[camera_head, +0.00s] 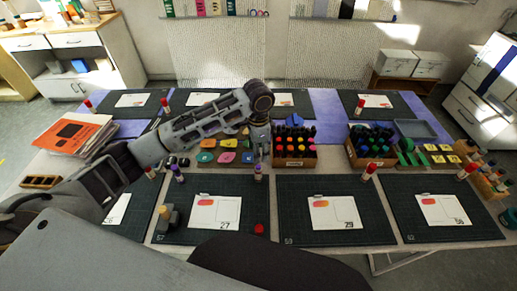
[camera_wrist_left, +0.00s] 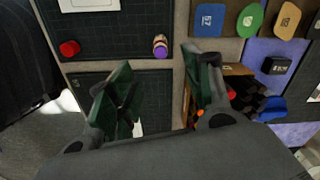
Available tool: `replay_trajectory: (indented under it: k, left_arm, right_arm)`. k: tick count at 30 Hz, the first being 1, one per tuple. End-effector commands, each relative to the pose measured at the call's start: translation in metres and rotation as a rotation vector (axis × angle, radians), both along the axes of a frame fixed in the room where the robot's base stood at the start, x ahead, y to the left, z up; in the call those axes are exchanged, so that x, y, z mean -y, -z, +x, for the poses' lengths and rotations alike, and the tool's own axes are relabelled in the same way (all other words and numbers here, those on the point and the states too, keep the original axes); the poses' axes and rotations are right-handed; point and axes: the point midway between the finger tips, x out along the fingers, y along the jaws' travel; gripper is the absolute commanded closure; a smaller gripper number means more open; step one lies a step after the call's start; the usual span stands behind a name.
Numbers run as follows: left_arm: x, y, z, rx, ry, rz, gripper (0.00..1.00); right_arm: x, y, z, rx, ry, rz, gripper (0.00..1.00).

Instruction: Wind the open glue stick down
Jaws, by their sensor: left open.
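A small glue stick (camera_head: 258,172) with a purple top stands at the far right edge of the mat numbered 57. It also shows in the left wrist view (camera_wrist_left: 160,46), slightly tilted in the picture, past my fingertips. A loose red cap (camera_head: 259,229) lies near the front right corner of that mat, and in the wrist view (camera_wrist_left: 69,48) it is left of the stick. My left gripper (camera_head: 261,150) is above and just behind the stick. Its two dark green fingers (camera_wrist_left: 161,85) are spread apart, with nothing between them. My right gripper is out of view.
Paper sheets numbered 27 (camera_head: 214,211) and 29 (camera_head: 333,213) lie on the mats. A crate of dark bottles (camera_head: 294,163) stands right of the gripper, with coloured pads (camera_head: 226,157) to its left.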

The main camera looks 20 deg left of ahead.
Motion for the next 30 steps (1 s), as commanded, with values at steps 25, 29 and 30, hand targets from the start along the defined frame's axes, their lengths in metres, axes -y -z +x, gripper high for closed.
replay_trajectory:
  k: [25, 29, 30]
  left_arm:
    - [0.000, 0.068, 0.000, -0.001, 0.000, 0.000, 0.49]
    - [0.000, 0.084, -0.001, -0.003, 0.000, 0.001, 0.49]
    - [0.000, 0.089, 0.000, -0.001, -0.001, 0.000, 0.49]
  right_arm:
    - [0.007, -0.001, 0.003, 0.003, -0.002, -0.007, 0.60]
    - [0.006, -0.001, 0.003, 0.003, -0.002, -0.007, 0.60]
    - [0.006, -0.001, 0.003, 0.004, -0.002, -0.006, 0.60]
